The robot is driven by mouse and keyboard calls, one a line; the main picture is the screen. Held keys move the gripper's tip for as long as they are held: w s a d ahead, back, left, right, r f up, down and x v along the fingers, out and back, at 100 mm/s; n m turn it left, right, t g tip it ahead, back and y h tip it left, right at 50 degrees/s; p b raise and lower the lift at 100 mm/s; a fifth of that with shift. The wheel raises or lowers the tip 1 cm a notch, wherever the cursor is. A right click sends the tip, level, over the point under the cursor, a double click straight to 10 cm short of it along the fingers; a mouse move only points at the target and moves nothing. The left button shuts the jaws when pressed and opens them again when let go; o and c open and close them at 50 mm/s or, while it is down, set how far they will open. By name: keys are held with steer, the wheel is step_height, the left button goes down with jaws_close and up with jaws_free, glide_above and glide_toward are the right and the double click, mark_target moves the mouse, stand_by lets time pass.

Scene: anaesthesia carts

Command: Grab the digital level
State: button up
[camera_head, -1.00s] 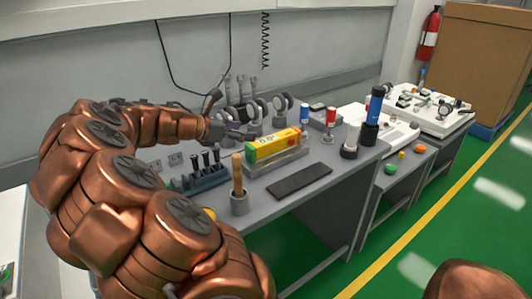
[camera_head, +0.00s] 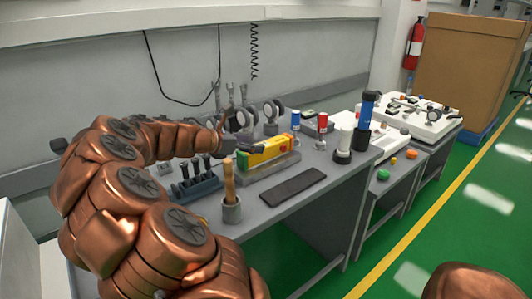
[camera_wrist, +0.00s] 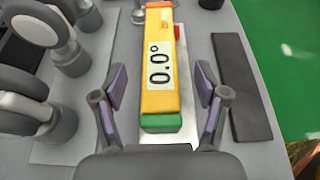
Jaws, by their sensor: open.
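The digital level is a yellow box with a green end and a display reading 0.0°. It lies in a grey holder on the workbench in the head view (camera_head: 270,151). In the wrist view the level (camera_wrist: 160,85) runs lengthwise up the picture, with its green end nearest me. My gripper (camera_wrist: 160,90) is open, with one finger on each side of the level's near part and a gap on both sides. In the head view my gripper (camera_head: 247,148) is at the level's left end, and its far finger is partly hidden.
A dark flat bar (camera_head: 292,186) lies in front of the level. A cup with a wooden handle (camera_head: 231,208) and a tool rack (camera_head: 193,187) stand to the left. Round dial gauges (camera_wrist: 40,95) stand close to the left finger.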

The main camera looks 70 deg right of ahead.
mark_target(266, 151)
steer(key=shift+b+x, duration=0.55)
steer(key=shift+x, duration=1.8)
steer(key=shift+c, duration=0.2)
jaws_close()
